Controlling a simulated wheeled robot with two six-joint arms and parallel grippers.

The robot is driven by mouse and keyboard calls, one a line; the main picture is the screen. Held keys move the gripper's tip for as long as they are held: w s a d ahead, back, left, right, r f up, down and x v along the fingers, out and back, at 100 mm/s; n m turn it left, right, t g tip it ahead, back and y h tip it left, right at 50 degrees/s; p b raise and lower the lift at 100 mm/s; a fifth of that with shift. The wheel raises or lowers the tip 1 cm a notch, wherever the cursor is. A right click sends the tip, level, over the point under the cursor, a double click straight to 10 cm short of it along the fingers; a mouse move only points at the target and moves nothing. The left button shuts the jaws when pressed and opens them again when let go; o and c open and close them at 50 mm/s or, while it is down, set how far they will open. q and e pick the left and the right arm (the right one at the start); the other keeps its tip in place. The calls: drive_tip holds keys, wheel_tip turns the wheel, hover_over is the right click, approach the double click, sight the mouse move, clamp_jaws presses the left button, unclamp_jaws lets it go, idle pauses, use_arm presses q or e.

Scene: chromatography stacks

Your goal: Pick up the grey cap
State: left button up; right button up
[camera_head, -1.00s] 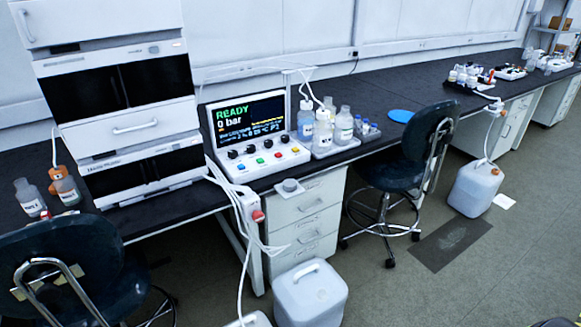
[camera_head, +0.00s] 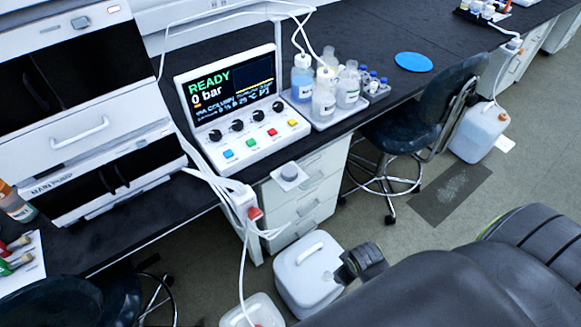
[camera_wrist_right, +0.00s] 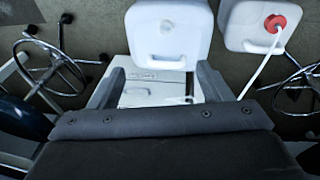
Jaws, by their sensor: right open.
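White drawer fronts show behind the fingers. I cannot make out the cap for sure in that view. My left gripper is not in view.
A control box (camera_head: 242,108) with a screen stands behind the cap. A tray of bottles (camera_head: 350,108) is to its right. White cables hang left of the drawers (camera_head: 305,195). A white canister (camera_head: 308,272) stands on the floor below. A dark chair (camera_head: 425,120) is at right.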

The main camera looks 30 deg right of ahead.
drive_tip(key=w+a+r+n+p, duration=0.1)
drive_tip(key=w+r+n+p, duration=0.2)
drive_tip(key=r, duration=0.8)
wheel_tip(320, 180, up, 19)
drive_tip(key=n+g+y, duration=0.1)
drive_tip(key=n+g, duration=0.1)
drive_tip(key=n, duration=2.1)
hover_over(290, 170)
drive_tip(key=f+b, duration=1.1)
drive_tip(key=shift+w+a+f, duration=0.1)
drive_tip(key=shift+w+a, duration=0.2)
drive_tip(key=shift+f+b, duration=0.25)
drive_tip(key=shift+b, duration=0.1)
drive_tip(key=f, duration=0.4)
drive_tip(key=shift+s+d, duration=0.25)
drive_tip(key=shift+s, duration=0.1)
drive_tip(key=shift+f, duration=0.6)
drive_tip(key=c, duration=1)
